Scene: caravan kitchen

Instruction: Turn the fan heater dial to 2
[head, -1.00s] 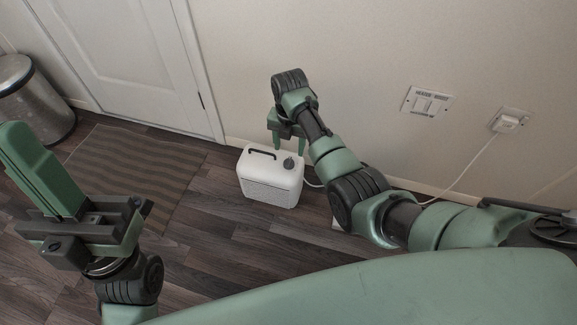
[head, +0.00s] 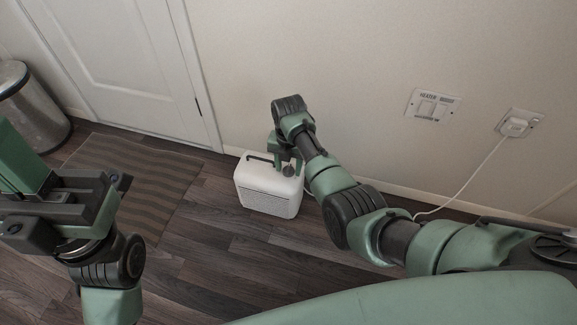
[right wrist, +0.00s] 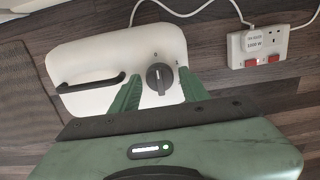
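The white fan heater (head: 268,192) stands on the floor near the wall, with a black handle (head: 259,158) on top. In the head view the right gripper (head: 287,160) is over the heater's right end. My left gripper (head: 28,190) is at the left edge, far from the heater; its fingers are partly cut off.
A double socket strip (right wrist: 262,45) with a white plug and red switches lies by the heater. A wall socket (head: 517,124) feeds a white cable. A striped mat (head: 158,180), a metal bin (head: 32,108) and a white door (head: 125,60) are left.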

